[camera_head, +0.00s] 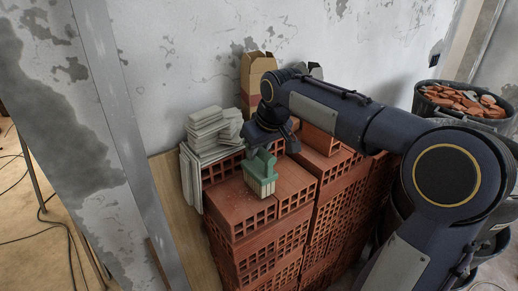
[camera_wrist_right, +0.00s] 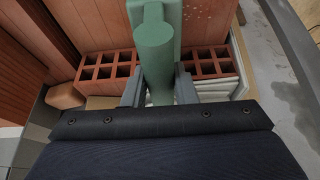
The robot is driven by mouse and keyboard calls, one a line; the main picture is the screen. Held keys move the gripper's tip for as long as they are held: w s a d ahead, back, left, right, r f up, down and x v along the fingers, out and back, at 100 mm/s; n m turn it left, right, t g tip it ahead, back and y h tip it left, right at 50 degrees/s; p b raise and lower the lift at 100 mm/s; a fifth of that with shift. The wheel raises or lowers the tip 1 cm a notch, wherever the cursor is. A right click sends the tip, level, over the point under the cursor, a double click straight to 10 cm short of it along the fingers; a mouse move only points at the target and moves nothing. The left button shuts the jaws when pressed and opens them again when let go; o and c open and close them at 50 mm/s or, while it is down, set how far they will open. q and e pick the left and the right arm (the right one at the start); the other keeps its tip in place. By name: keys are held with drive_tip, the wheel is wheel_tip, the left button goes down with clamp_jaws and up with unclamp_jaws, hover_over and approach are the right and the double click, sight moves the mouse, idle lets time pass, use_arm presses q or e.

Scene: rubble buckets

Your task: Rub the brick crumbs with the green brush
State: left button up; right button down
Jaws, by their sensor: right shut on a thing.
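The green brush (camera_head: 261,172) has pale bristles and is upright, bristles down, over the top of the brick stack. My right gripper (camera_head: 270,143) is shut on its handle, which also shows between the fingers in the right wrist view (camera_wrist_right: 154,48). Whether the bristles touch the brick cannot be told. Small pale crumbs (camera_wrist_right: 200,15) lie on the brick top beside the brush in the right wrist view. My left gripper is not in view.
The hollow red bricks (camera_head: 258,232) form a tall stack against the wall. Pale tiles (camera_head: 207,128) are piled at its back left, and a cardboard-coloured block (camera_head: 256,68) stands behind. A black bucket of rubble (camera_head: 463,101) is at the right, beyond my arm.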

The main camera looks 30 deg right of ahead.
drive_tip(key=shift+f+b, duration=0.55)
drive_tip(key=shift+f, duration=0.1)
drive_tip(key=shift+s+a+f, duration=0.15)
drive_tip(key=shift+a, duration=1)
drive_tip(key=shift+s+a+f, duration=0.1)
drive_tip(key=shift+s+a, duration=0.05)
drive_tip(key=shift+a, duration=1)
